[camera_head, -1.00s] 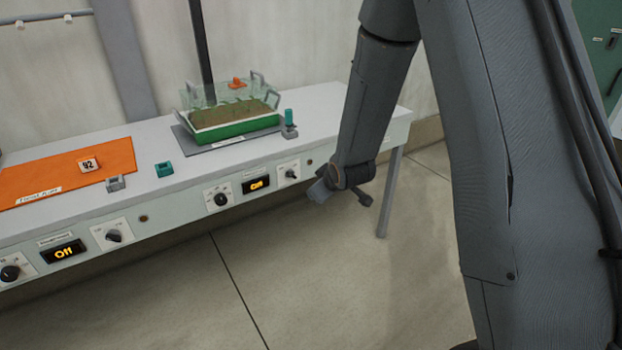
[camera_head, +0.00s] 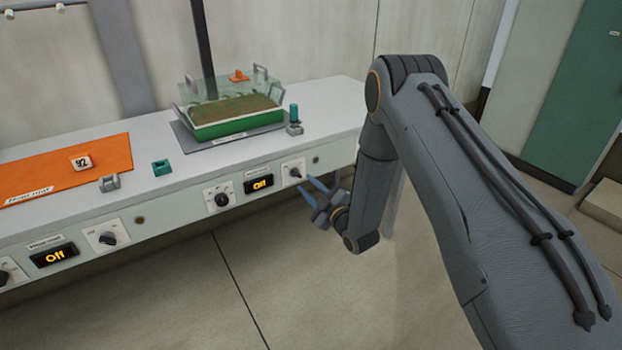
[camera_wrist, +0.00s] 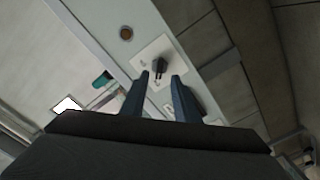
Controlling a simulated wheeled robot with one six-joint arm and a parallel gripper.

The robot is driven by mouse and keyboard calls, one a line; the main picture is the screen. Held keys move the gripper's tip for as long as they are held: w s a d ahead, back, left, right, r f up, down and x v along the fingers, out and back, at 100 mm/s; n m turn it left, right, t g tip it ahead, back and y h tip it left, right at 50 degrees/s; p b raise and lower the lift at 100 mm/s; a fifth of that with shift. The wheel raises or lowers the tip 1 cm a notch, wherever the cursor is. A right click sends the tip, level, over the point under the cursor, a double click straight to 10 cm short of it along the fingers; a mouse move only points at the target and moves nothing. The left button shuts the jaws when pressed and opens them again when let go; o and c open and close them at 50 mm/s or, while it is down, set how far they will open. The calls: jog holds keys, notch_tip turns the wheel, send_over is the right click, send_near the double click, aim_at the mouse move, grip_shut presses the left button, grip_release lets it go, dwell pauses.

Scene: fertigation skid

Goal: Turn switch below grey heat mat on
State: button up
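The grey heat mat (camera_head: 183,141) lies on the bench under a green-based clear tray of soil. On the bench front below it, a black rotary switch (camera_head: 296,172) sits on a white plate, right of a small display (camera_head: 259,184) with orange text that appears to read Off. The switch also shows in the wrist view (camera_wrist: 159,66), just beyond the fingertips and roughly between them. My gripper (camera_head: 307,187) is open and empty, in front of the switch and slightly below right of it. Its two fingers (camera_wrist: 158,80) stand apart in the wrist view.
Another black knob (camera_head: 222,199) is left of the display. Farther left are an orange mat (camera_head: 115,165), another display reading Off (camera_head: 54,255) and its knob (camera_head: 108,239). A teal block (camera_head: 162,168) and a teal-topped item (camera_head: 294,120) stand on the bench. The floor in front is clear.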

aim_at(298, 176)
jog(key=shift+x, duration=2.8)
jog(key=shift+d, duration=0.1)
jog(key=shift+c, duration=0.4)
